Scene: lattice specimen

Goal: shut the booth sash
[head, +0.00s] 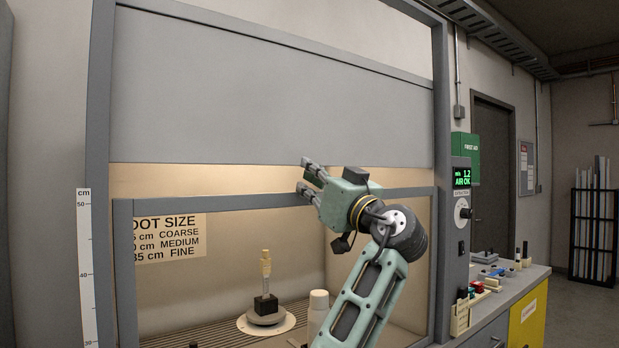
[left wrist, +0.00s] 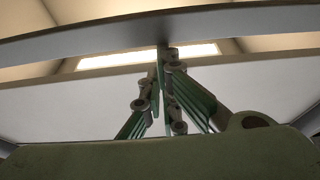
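The booth (head: 98,120) fills the left and middle of the head view. Its sash appears to be the framed clear pane with a grey top rail (head: 230,202); its lower edge is out of view. An open lit strip lies between this rail and the grey upper panel (head: 270,95). My left gripper (head: 304,176) is at the rail's height, over its middle. In the left wrist view the finger tips (left wrist: 166,52) meet, with nothing seen between them, close to a grey bar (left wrist: 240,22). I cannot tell whether they touch it. My right gripper is not in view.
Inside the booth stand a dark-based specimen on a round stand (head: 266,318) and a white-capped bottle (head: 319,300). A ruler (head: 87,265) is at the left post. A green-lit display (head: 461,178) is on the right post. A side bench (head: 510,300) holds small items.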

